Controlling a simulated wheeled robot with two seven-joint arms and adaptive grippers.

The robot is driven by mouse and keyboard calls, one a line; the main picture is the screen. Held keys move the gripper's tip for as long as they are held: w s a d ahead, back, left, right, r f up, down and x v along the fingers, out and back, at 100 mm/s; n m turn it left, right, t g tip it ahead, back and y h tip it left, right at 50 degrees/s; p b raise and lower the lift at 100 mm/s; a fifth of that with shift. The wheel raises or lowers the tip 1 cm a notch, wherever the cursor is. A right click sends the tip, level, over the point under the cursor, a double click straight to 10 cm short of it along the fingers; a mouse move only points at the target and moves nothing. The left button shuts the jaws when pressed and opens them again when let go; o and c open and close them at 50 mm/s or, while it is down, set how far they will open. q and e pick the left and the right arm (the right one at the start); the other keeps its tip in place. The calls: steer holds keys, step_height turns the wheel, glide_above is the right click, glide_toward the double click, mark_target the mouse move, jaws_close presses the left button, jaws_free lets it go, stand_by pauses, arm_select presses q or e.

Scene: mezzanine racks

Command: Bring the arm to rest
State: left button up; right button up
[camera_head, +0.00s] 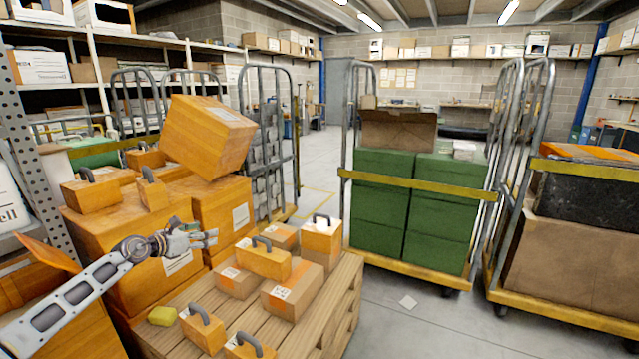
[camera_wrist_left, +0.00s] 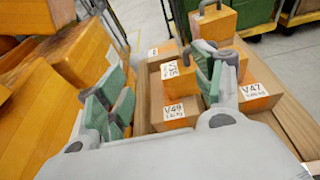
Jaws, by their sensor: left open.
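My left arm comes in from the left in the head view. Its gripper (camera_head: 208,239) is in front of the stacked orange boxes, above the back left of the wooden pallet (camera_head: 345,300). In the left wrist view the gripper's green-padded fingers (camera_wrist_left: 162,92) are spread apart with nothing held between them. Beyond them is a small labelled orange block (camera_wrist_left: 178,100) standing among cardboard boxes; I cannot tell its exact distance from the fingers. My right gripper is not in view.
The big orange box stack (camera_head: 125,240) stands close to the arm, with a tilted orange box (camera_head: 208,135) on top. Handled blocks (camera_head: 264,262) and a yellow-green sponge-like item (camera_head: 162,316) lie on the pallet. A trolley with green crates (camera_head: 383,200) stands right; open floor (camera_head: 400,300) lies between.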

arm_select(q)
steer(key=s+d+r+n+t+y, duration=0.15)
steer(key=r+n+t, duration=0.25)
steer(key=r+n, duration=0.6)
steer(key=d+r+n+t+y, duration=0.2)
steer(key=r+n+t, duration=0.4)
steer(key=r, duration=0.5)
steer(key=s+d+f+n+g, duration=0.5)
steer(key=s+d+f+n, duration=0.4)
steer(key=f, duration=0.4)
steer(key=s+d+f+n+g, duration=0.6)
steer(key=s+d+f+n, duration=0.35)
steer(key=f, duration=0.35)
steer(key=s+d+f+n+g+p, duration=0.1)
steer(key=s+f+n+g, duration=0.3)
steer(key=s+f, duration=2.3)
steer(key=s+d+g, duration=0.1)
steer(key=g, duration=0.2)
steer(key=shift+f+n, duration=0.15)
steer(key=shift+n, duration=0.2)
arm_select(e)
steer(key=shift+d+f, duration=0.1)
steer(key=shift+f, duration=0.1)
arm_select(q)
steer(key=shift+f+h+p, duration=0.2)
steer(key=shift+h+p, duration=0.05)
steer(key=shift+p, duration=0.55)
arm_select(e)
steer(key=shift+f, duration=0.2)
